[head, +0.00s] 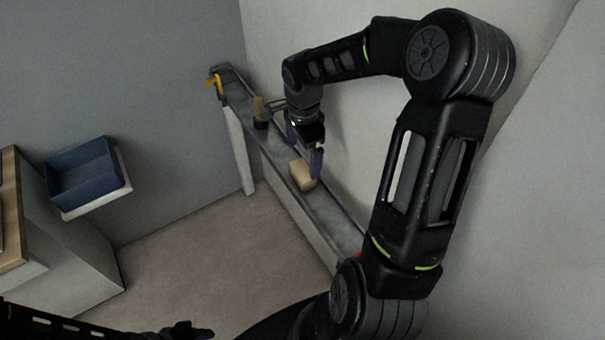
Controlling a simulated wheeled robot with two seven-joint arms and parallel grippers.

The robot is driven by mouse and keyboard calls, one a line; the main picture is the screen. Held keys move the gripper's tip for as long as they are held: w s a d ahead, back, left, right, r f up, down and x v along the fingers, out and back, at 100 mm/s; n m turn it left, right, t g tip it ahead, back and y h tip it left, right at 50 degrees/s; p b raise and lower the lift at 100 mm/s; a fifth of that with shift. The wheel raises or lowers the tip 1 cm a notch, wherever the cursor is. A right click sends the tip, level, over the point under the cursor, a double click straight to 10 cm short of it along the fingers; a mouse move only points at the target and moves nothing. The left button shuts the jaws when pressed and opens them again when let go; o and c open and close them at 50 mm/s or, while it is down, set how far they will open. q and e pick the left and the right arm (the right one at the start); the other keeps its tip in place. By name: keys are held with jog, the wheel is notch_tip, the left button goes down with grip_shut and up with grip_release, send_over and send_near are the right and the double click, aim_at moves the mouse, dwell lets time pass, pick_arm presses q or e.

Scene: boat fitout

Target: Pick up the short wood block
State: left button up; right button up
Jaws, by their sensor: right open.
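The short wood block (302,175) is a small tan piece lying on the narrow grey shelf along the wall. My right gripper (304,156) reaches down over the shelf with its purple fingers apart. One finger is right beside the block and partly overlaps it in the head view; I cannot tell whether they touch. The block rests on the shelf. My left gripper (186,330) is a dark shape at the bottom edge, far from the block, and its jaws cannot be made out.
On the shelf's far part are a yellow and black tool (260,112) and an orange item (215,84) at the end. The wall is close behind the shelf.

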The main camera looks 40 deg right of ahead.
aim_at(302, 170)
jog(key=shift+f+b, duration=0.5)
jog(key=shift+f, duration=0.7)
notch_tip(302, 170, down, 5)
jog(key=shift+w+f+b, duration=0.1)
jog(key=shift+f+b, duration=0.1)
jog(key=shift+b, duration=1.05)
jog(key=shift+a, duration=0.1)
jog(key=c, duration=1.5)
